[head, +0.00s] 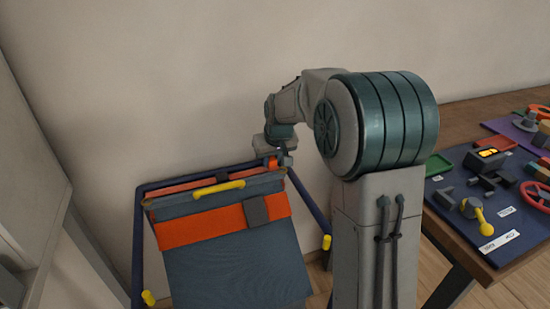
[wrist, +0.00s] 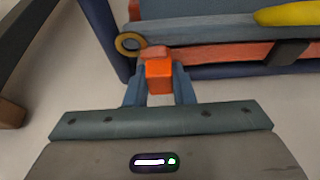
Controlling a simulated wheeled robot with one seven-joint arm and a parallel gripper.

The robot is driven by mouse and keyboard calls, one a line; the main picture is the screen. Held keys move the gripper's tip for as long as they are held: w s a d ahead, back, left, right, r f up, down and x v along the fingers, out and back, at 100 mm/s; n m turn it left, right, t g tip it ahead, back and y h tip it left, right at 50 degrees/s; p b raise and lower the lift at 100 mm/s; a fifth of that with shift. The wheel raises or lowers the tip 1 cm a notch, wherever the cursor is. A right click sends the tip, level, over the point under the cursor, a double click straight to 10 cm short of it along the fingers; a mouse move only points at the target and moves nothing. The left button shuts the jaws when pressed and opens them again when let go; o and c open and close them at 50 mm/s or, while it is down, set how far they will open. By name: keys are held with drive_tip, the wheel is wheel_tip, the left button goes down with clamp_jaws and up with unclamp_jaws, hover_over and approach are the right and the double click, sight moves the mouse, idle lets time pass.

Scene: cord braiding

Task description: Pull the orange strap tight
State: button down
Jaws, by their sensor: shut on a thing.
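The orange strap (head: 190,229) crosses the front of a dark blue case, passing under a grey buckle (head: 256,210). An orange strip also runs along the case's top edge, and it shows in the wrist view (wrist: 222,52) beside a brass-coloured ring (wrist: 130,43). My gripper (wrist: 158,85) is shut on an orange block-like end of the strap (wrist: 159,77), with one finger on each side of it. In the head view my gripper (head: 275,160) is at the case's top right corner, partly hidden by my arm. Whether the strap is slack cannot be told.
The case (head: 232,268) has a yellow handle (head: 219,188) and stands in a dark blue tubular frame (head: 138,245) with yellow ends. A wall is close behind. At right, a wooden table (head: 460,112) holds a blue board (head: 455,215) with several colourful parts.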

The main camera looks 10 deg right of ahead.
drive_tip(key=shift+a, duration=0.1)
drive_tip(key=c, duration=1.2)
unclamp_jaws()
drive_tip(key=p+v, duration=0.2)
drive_tip(key=v, duration=1.2)
drive_tip(key=shift+p, duration=0.4)
